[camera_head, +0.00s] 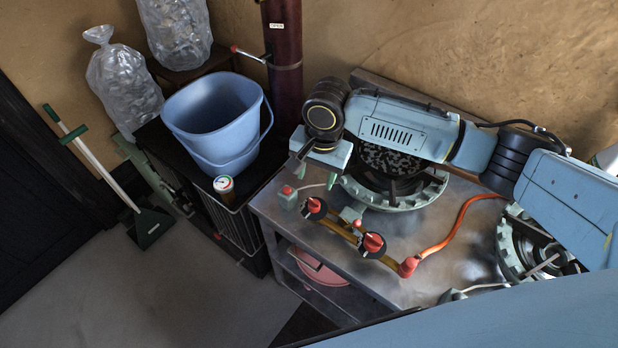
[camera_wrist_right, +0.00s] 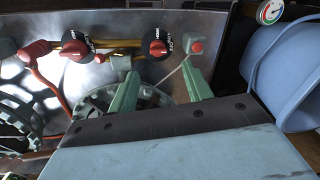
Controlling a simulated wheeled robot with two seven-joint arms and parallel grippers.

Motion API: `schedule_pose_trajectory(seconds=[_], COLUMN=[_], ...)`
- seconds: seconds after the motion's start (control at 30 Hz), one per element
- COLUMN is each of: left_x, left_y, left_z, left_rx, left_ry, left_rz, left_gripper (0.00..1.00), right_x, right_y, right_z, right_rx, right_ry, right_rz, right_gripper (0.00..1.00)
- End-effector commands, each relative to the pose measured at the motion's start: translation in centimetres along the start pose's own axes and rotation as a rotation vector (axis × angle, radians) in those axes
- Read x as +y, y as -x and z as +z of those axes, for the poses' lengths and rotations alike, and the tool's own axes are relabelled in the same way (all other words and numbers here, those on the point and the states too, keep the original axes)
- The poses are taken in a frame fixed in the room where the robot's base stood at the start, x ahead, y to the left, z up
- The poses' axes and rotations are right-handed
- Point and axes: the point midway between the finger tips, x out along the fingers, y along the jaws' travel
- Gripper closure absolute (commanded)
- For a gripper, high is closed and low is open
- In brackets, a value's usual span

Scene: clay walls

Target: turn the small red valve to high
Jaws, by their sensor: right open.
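Two small red valve knobs on black dials sit on a brass pipe along the front of the steel stove table: a left knob (camera_head: 314,206) and a right knob (camera_head: 373,243). In the right wrist view the first is the right-hand knob (camera_wrist_right: 159,47), the other the left-hand one (camera_wrist_right: 75,47). The dial lettering is too small to read surely. My right gripper (camera_head: 316,176) is open and empty, above the table just behind the left knob, apart from it. In the right wrist view its green fingers (camera_wrist_right: 160,78) point toward that knob. My left gripper is not in view.
A red push button (camera_head: 287,190) on a green box stands beside the left knob. An orange hose (camera_head: 447,240) leaves the pipe's right end. A burner (camera_head: 408,195) lies under my right arm. A blue bucket (camera_head: 215,118) and a round gauge (camera_head: 223,184) are to the left.

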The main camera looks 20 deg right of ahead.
Motion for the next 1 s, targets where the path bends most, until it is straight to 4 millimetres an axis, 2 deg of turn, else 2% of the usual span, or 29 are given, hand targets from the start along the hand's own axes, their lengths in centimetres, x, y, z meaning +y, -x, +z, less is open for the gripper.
schedule_pose_trajectory(seconds=[0.03, 0.13, 0.27, 0.5, 0.7, 0.83, 1.0], left_x=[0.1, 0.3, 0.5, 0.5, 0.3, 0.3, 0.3], left_y=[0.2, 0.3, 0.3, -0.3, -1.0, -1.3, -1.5], left_z=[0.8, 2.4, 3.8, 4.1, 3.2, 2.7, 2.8], left_rx=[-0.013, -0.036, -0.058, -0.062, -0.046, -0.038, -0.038], left_ry=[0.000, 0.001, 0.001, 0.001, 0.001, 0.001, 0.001], left_rz=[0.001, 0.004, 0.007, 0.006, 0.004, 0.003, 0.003], left_gripper=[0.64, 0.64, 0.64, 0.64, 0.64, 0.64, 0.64], right_x=[0.2, 0.5, 0.7, 0.8, 0.9, 1.0, 1.0], right_y=[0.8, 1.1, 0.0, -4.8, -8.8, -10.7, -11.9], right_z=[-0.4, -0.5, -0.6, -0.6, -0.6, -0.6, -0.7], right_rx=[0.007, 0.010, 0.009, 0.008, 0.009, 0.009, 0.009], right_ry=[-0.021, -0.048, -0.056, -0.055, -0.055, -0.054, -0.054], right_rz=[0.016, 0.036, 0.041, 0.041, 0.039, 0.038, 0.037], right_gripper=[0.50, 0.50, 0.50, 0.50, 0.50, 0.50, 0.50])
